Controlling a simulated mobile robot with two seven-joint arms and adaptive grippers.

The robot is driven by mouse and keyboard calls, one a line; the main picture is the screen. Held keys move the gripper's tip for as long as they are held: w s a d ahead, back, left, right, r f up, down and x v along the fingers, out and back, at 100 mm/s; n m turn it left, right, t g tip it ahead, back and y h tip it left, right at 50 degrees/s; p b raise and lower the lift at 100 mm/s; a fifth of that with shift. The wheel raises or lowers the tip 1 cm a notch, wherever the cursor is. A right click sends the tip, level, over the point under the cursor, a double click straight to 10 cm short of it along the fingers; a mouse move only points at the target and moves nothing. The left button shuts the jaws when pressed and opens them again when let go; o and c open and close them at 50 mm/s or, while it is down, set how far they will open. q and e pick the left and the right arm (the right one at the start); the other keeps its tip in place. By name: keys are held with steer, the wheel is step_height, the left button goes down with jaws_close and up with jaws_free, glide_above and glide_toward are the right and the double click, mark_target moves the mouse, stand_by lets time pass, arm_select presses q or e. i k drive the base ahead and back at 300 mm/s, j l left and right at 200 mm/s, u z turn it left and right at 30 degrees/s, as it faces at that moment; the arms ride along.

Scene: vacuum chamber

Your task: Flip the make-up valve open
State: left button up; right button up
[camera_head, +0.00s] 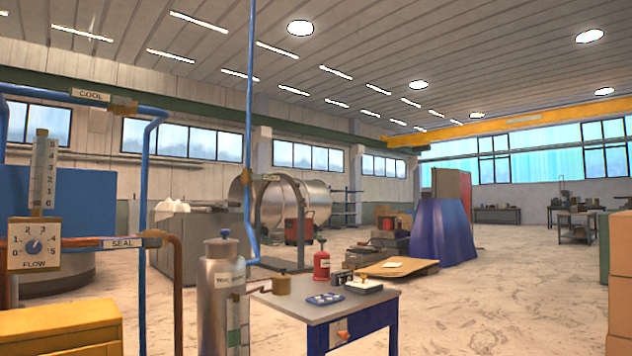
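No valve can be told for certain as the make-up valve; no readable label says so. Candidates are a brass fitting (124,108) beside the COOL label on the blue pipe, a brass fitting (151,240) beside the SEAL label, and a small brass fitting (247,181) on the tall blue pipe, whose tag is too small to read. A FLOW dial (34,246) with a blue knob stands at the left. Neither of my grippers is in view.
A yellow cabinet (60,332) is front left; cardboard boxes (620,270) are at the right edge. The floor right of the bench is clear.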

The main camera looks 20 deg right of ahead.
mark_target(267, 176)
steer(key=i+l+z, duration=0.4)
steer(key=i+l, duration=0.15)
steer(key=l, duration=0.15)
steer(key=i+l+u, duration=0.15)
steer(key=i+l, duration=0.15)
steer(key=l, duration=0.25)
steer(key=i+l+u, duration=0.15)
steer(key=l, duration=0.15)
